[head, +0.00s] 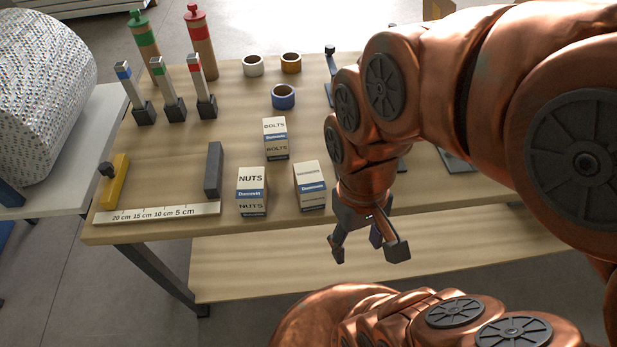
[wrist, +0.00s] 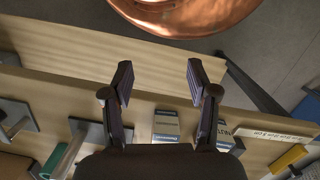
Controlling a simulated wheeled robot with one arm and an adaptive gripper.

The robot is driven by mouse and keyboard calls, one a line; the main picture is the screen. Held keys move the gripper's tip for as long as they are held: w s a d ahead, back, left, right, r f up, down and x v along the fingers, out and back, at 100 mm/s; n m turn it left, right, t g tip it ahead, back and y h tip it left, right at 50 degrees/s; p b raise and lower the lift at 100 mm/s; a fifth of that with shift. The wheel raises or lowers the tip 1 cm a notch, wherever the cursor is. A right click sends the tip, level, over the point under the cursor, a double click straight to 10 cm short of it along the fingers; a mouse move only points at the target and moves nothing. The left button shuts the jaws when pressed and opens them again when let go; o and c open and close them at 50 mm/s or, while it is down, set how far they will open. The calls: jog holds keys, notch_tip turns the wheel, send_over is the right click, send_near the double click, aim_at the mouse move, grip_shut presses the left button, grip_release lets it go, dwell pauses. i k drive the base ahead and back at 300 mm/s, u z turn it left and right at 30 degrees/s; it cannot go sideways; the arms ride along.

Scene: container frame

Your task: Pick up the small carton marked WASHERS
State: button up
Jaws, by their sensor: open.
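The WASHERS carton (head: 309,185), small and white with a blue band, stands on the wooden table near its front edge. It is the rightmost of three similar cartons; its lettering is small in the head view. My gripper (head: 367,248) hangs right of it and nearer the front, past the table edge, with its fingers spread and empty. In the wrist view the open fingers (wrist: 160,82) frame bare surface, and the WASHERS carton (wrist: 166,127) shows below, between the finger bases. The gripper is apart from it.
The NUTS carton (head: 251,190) stands just left, and the BOLTS carton (head: 276,139) behind. A ruler (head: 157,213) and dark block (head: 213,169) lie further left. Tape rolls (head: 283,96) and marker-like tools (head: 172,95) stand behind. A lower shelf (head: 300,265) runs below the table front.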

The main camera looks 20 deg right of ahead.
aim_at(310, 183)
jog(key=z, duration=3.15)
jog(key=k, duration=2.3)
jog(key=u, duration=1.65)
jog(key=i, duration=0.5)
jog(key=z, duration=0.05)
